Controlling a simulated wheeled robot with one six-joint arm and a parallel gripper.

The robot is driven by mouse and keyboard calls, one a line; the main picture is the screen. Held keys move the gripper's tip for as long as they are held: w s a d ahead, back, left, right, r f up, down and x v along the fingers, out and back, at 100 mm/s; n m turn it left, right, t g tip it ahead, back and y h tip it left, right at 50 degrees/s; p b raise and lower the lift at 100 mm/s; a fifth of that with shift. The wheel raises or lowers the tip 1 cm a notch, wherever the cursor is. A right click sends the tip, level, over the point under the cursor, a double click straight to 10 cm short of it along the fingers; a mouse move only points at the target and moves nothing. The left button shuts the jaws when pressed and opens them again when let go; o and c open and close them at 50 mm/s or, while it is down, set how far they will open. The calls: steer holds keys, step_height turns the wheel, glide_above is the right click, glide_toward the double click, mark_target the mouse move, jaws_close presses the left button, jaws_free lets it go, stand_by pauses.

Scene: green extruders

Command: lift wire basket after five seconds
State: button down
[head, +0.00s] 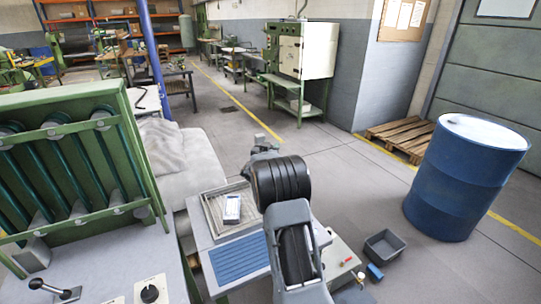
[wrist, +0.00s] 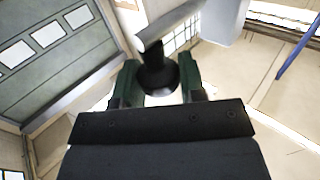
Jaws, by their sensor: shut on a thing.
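A shallow metal tray with a light rim (head: 209,222), likely the wire basket, rests on the workbench left of my arm in the head view. It holds a small white and blue box (head: 232,208). My gripper (head: 264,147) is above and beyond the tray, partly hidden behind my black wrist joint. In the wrist view my gripper's green fingers (wrist: 160,88) are shut on a black round-based piece (wrist: 157,72) with a grey metal bar (wrist: 168,24) across it. I cannot tell exactly what this piece is. The tray does not clearly show in the wrist view.
A green machine (head: 75,170) stands at the left, beside a black-knobbed lever (head: 55,291). A ribbed blue mat (head: 238,265) lies before the tray. A grey bin (head: 384,246) and blue drum (head: 465,178) stand on the right floor.

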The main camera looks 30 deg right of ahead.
step_height(320, 180, up, 3)
steer(key=shift+r+p, duration=0.2)
steer(key=shift+p, duration=0.15)
steer(key=c, duration=1.1)
jaws_free()
steer(key=shift+r, duration=0.1)
steer(key=o, duration=0.3)
steer(key=shift+o, duration=0.2)
steer(key=shift+f, duration=0.2)
steer(key=shift+s+a, duration=0.1)
steer(key=shift+a, duration=0.1)
steer(key=b+v, duration=0.2)
steer(key=v, duration=1.1)
steer(key=shift+s+a, duration=0.15)
